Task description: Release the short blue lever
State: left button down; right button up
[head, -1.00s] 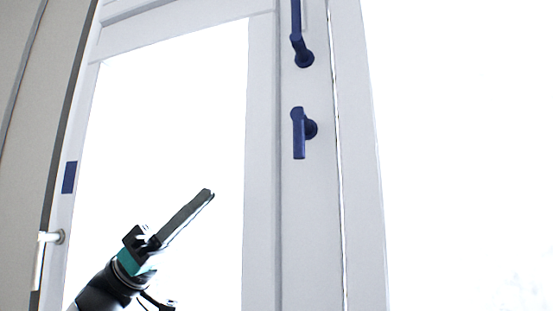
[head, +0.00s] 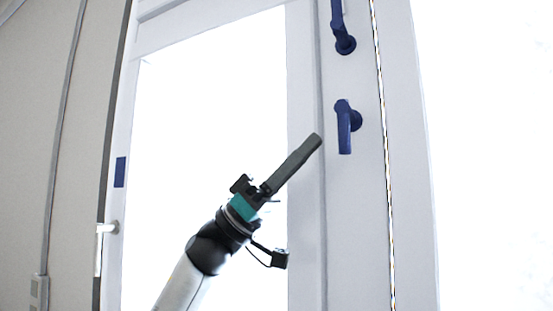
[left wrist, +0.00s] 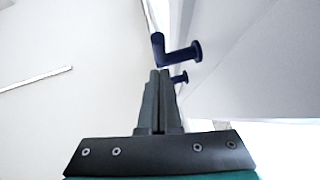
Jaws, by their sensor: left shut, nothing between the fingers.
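The short blue lever (head: 345,128) sits on the white door frame, its handle hanging down from a round pivot. A longer blue lever (head: 342,38) is above it, cut off by the top edge. My left gripper (head: 317,139) is shut and empty, its fingers pointing up and right, with the tips just left of the short lever in the head view. In the left wrist view the shut fingertips (left wrist: 159,73) point toward a dark blue lever (left wrist: 177,53), with a second blue lever piece (left wrist: 180,78) beyond; I cannot tell whether they touch. My right gripper is not in view.
The white door (head: 303,230) has a large bright window pane. A grey wall (head: 50,150) stands at the left, with a pale handle (head: 107,228) and a small blue plate (head: 120,172) near the door's left edge. Right of the frame is bright and empty.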

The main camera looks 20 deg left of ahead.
pick_arm(q)
jog(key=shift+w+d, duration=0.15)
jog(key=shift+d, duration=0.7)
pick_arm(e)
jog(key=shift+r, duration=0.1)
